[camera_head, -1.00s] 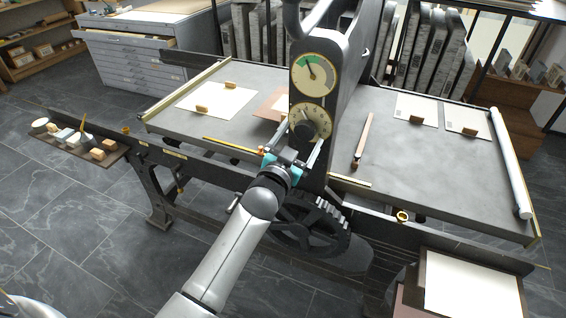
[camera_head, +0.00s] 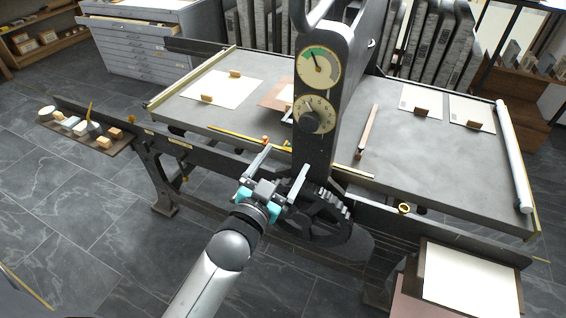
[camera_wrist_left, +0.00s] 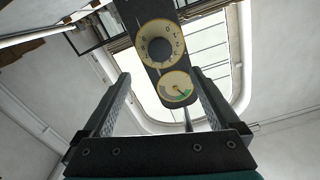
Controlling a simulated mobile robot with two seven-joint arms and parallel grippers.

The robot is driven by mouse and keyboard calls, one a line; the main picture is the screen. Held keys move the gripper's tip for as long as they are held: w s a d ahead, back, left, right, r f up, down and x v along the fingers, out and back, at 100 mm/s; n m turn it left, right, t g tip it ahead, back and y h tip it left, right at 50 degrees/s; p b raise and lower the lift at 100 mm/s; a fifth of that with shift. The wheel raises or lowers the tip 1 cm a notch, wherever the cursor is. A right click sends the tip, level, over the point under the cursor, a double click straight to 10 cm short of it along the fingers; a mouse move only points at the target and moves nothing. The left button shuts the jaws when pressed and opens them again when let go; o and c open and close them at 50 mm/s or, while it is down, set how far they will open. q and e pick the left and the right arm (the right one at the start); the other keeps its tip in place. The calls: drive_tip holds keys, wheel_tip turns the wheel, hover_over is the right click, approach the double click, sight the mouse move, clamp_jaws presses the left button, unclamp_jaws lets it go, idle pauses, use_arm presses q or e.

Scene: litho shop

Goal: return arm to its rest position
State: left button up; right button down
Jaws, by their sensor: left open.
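My left gripper (camera_head: 282,168) is in the lower middle of the head view, its arm rising from the bottom edge. Its two fingers are spread wide with nothing between them. It is in front of the press column, below the knobbed dial (camera_head: 314,115) and the green-marked gauge (camera_head: 318,67), and apart from the dial. In the left wrist view the open fingers (camera_wrist_left: 160,95) frame the dial (camera_wrist_left: 160,45) and the gauge (camera_wrist_left: 175,88), with the ceiling behind. My right gripper is in neither view.
The press bed (camera_head: 440,170) spreads behind the gripper, with sheets, small wooden blocks and a white roller (camera_head: 513,155). A toothed wheel (camera_head: 322,215) is just below the gripper. A side shelf (camera_head: 95,148) with small items is at left. Open floor (camera_head: 70,230) lies at lower left.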

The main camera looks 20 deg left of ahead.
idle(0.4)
use_arm(q)
drive_tip(key=s+f+g, duration=0.3)
drive_tip(key=s+f, duration=0.1)
drive_tip(key=f, duration=0.6)
drive_tip(key=s+d+f+g, duration=0.1)
drive_tip(key=s+f+g, duration=0.15)
drive_tip(key=f, duration=0.75)
drive_tip(key=s+f+g, duration=0.3)
drive_tip(key=s+f, duration=0.1)
drive_tip(key=f, duration=0.7)
drive_tip(key=s+f+g, duration=0.2)
drive_tip(key=s+f, duration=0.3)
drive_tip(key=s, duration=0.5)
drive_tip(key=s+a+f+g, duration=0.1)
drive_tip(key=s+f+g, duration=0.2)
drive_tip(key=s+f, duration=0.3)
drive_tip(key=s+a+f+n+g, duration=0.1)
drive_tip(key=s+f+g, duration=0.2)
drive_tip(key=s, duration=1)
wheel_tip(320, 180, down, 3)
drive_tip(key=shift+s+a+y+b, duration=0.15)
drive_tip(key=shift+s+y+b, duration=0.15)
drive_tip(key=shift+s+b, duration=0.15)
drive_tip(key=shift+w+g, duration=0.1)
drive_tip(key=shift+g, duration=0.15)
